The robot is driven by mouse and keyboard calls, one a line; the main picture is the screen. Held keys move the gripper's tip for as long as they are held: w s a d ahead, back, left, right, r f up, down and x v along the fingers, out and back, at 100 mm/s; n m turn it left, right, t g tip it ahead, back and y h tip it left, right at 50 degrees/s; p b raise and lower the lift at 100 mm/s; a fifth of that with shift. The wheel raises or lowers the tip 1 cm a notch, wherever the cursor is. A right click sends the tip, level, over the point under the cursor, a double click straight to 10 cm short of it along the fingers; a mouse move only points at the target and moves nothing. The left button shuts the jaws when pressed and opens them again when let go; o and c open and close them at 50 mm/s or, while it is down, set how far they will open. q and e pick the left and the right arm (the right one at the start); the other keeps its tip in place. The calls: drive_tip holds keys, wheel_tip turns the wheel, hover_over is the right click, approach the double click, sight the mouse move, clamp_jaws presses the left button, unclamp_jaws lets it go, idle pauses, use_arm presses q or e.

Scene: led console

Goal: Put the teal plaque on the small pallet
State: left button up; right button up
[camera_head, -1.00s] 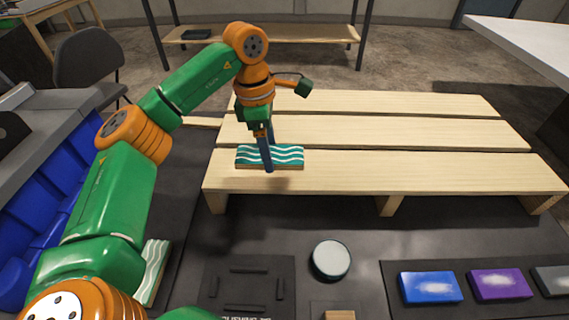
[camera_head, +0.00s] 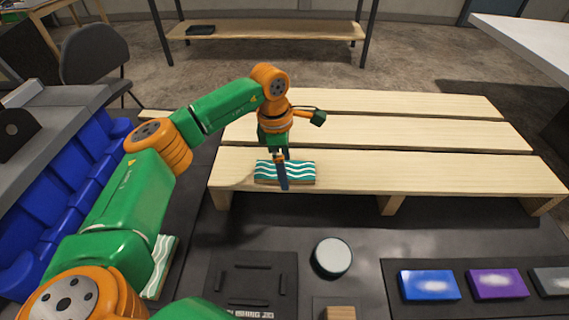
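A teal plaque with white wavy lines (camera_head: 301,172) is at the front left of the pale wooden slatted pallet (camera_head: 430,170), over its front slat. I cannot tell whether it touches the slat or is just above it. My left gripper (camera_head: 282,180) points down with its fingers at the plaque, and appears shut on it across its short side. A second teal wavy plaque (camera_head: 160,262) lies at the lower left, partly hidden behind my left arm. My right gripper is not in view.
Blue bins (camera_head: 75,170) stand at the left. On the dark console in front are a round white-topped puck (camera_head: 332,257), a dark square fixture (camera_head: 250,285), a blue block (camera_head: 430,285) and a purple block (camera_head: 497,284). The pallet's right side is clear.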

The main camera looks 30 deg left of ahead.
use_arm(q)
wheel_tip(320, 180, up, 12)
drive_tip(key=a, duration=0.1)
drive_tip(key=shift+s+a, duration=0.15)
drive_tip(key=shift+s, duration=0.15)
idle(0.3)
